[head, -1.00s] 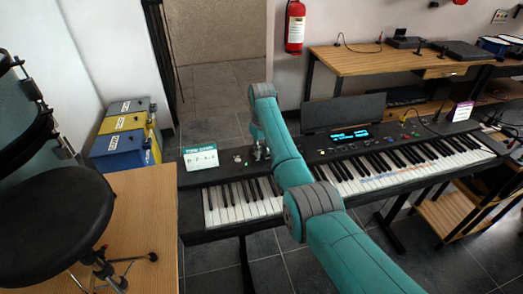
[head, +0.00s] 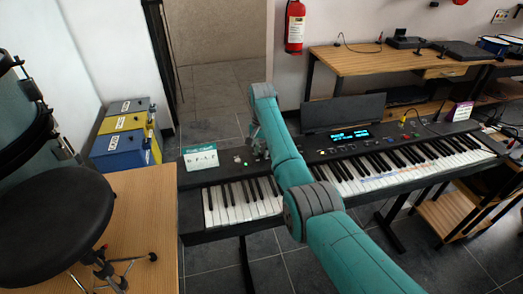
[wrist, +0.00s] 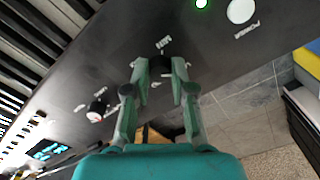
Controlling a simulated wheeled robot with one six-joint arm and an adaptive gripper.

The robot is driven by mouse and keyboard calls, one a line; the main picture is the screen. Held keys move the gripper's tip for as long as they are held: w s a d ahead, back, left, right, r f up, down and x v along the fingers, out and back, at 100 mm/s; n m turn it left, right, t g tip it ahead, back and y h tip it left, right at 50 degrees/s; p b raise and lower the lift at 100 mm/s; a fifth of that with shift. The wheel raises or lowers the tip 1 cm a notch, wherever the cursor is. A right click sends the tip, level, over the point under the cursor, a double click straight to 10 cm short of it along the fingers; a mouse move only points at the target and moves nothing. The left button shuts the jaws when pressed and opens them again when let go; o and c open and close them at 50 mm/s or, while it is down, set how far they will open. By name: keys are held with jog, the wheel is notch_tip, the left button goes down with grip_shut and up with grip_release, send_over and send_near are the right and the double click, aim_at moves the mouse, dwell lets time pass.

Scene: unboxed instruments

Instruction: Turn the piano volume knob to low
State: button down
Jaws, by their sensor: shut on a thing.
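The black digital piano (head: 225,225) stands along the middle of the head view, with its control panel behind the keys. In the wrist view, my gripper (wrist: 160,66) is down at the panel (wrist: 120,50), its two fingers closed around a small dark knob (wrist: 160,68). A small white label (wrist: 163,42) is beside it, too small to read. The fingers hide most of the knob, so its pointer direction cannot be told. A second dark knob (wrist: 97,108) with printed marks sits apart on the panel. In the head view my arm partly hides the gripper (head: 258,148).
A green light (wrist: 201,3) and a round white button (wrist: 241,11) are on the panel near the gripper. A white-and-teal card (head: 201,158) stands at the piano's left end. A wooden table (head: 150,215) with a black stool is at left; stacked cases (head: 125,150) stand behind.

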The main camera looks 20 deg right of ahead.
aim_at(261, 152)
jog(key=shift+m, duration=0.8)
jog(key=c, duration=1)
grip_release()
notch_tip(261, 152, up, 12)
